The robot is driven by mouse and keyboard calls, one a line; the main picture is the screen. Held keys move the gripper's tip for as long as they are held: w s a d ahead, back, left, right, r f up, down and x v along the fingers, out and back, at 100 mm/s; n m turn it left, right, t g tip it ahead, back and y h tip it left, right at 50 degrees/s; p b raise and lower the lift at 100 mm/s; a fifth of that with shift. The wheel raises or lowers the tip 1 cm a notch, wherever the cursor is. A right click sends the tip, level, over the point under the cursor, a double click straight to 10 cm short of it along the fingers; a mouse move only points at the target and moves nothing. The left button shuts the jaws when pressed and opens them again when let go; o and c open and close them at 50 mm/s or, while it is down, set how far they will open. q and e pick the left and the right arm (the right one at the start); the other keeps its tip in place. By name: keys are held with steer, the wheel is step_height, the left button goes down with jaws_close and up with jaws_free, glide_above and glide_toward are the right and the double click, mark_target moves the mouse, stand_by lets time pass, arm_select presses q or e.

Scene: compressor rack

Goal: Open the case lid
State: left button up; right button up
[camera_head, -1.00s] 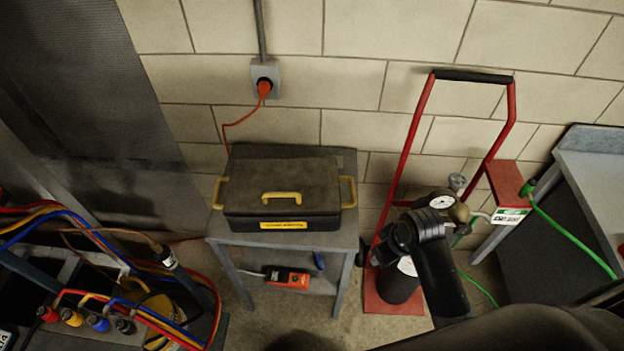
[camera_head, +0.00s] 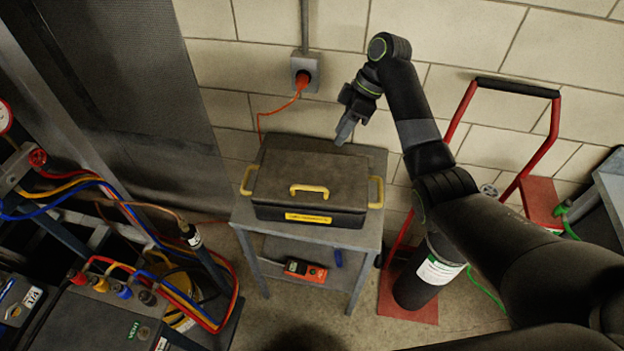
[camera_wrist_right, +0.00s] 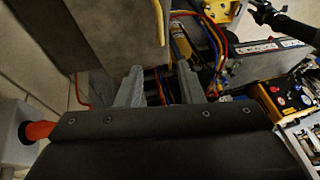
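The dark case (camera_head: 310,207) sits on a small grey table, with its lid (camera_head: 312,172) shut. A yellow handle (camera_head: 309,189) is on the front of the lid, and yellow side handles (camera_head: 376,192) stand at both ends. My right gripper (camera_head: 342,140) is at the case's back edge near the wall, pointing down; whether it touches the lid is unclear. In the right wrist view its two fingers (camera_wrist_right: 158,84) are apart with nothing between them. The case (camera_wrist_right: 110,32) fills the upper left there, with a yellow side handle (camera_wrist_right: 160,22). My left gripper is out of view.
A wall outlet (camera_head: 306,70) with an orange plug and cord is close behind the case. A red hand truck (camera_head: 549,130) with a black cylinder (camera_head: 425,277) stands at right. A rack with coloured hoses (camera_head: 120,215) is at left. An orange meter (camera_head: 306,270) lies on the table's lower shelf.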

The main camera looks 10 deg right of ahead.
steer(key=p, duration=0.3)
glide_above(312, 181)
steer(key=s, duration=0.4)
steer(key=f, duration=1.4)
steer(key=shift+s+d+f, duration=0.1)
steer(key=shift+s, duration=0.1)
steer(key=shift+x, duration=0.8)
